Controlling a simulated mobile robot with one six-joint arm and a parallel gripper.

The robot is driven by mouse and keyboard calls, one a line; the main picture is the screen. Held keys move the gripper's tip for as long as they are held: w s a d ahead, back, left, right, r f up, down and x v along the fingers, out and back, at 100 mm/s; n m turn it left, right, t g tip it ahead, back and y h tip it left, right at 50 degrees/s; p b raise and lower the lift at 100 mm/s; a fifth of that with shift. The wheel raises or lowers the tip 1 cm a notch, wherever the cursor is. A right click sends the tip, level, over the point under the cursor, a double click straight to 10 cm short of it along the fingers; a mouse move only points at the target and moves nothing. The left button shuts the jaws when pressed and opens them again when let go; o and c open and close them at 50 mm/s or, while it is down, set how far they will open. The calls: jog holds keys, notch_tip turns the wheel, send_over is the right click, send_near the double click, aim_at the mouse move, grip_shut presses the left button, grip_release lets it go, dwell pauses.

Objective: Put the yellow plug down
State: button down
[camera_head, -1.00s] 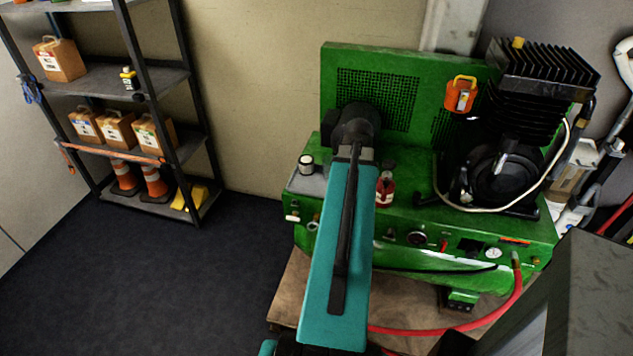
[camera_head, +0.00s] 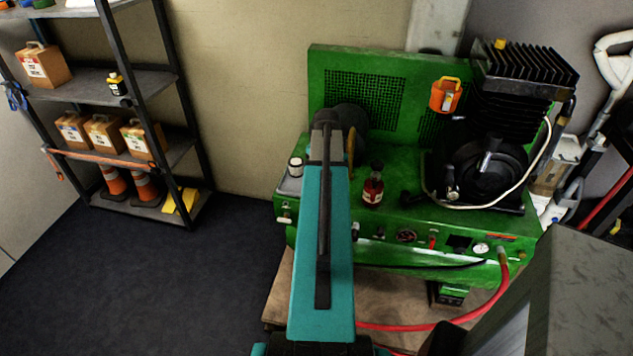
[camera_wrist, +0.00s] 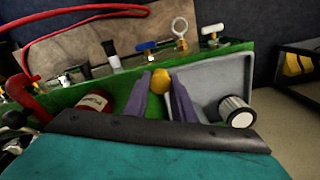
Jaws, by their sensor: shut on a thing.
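The yellow plug (camera_wrist: 160,80) is a small rounded yellow piece held between the two grey-purple fingers of my gripper (camera_wrist: 161,88) in the wrist view. The fingers are over the green machine top (camera_wrist: 124,87), beside a grey tray (camera_wrist: 212,78) at its end. I cannot tell whether the plug touches a surface.
A white-and-black cylinder (camera_head: 296,167) stands on the tray, left of my wrist. A red bottle (camera_head: 372,190) stands just right of it. A shelf (camera_head: 150,80) stands at the left.

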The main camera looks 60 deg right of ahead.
jog(key=shift+w+d+f+p, duration=0.1)
jog(key=shift+w+d+p, duration=0.15)
jog(key=shift+w+d, duration=0.5)
jog(key=shift+w+d+f+p, duration=0.1)
jog(key=shift+w+d+p, duration=0.25)
jog(key=shift+w, duration=0.7)
jog(key=shift+w+d+f+p, duration=0.1)
jog(key=shift+w+d+p, duration=0.1)
jog(key=shift+w+d, duration=0.55)
jog(key=shift+w+a, duration=0.15)
jog(key=shift+a, duration=0.05)
jog(key=shift+f+p, duration=0.7)
jog(key=shift+f, duration=1.05)
jog(key=shift+f, duration=0.15)
jog(key=c, duration=1.5)
grip_release()
jog(key=shift+r+b, duration=1.6)
jog(key=shift+r, duration=4.55)
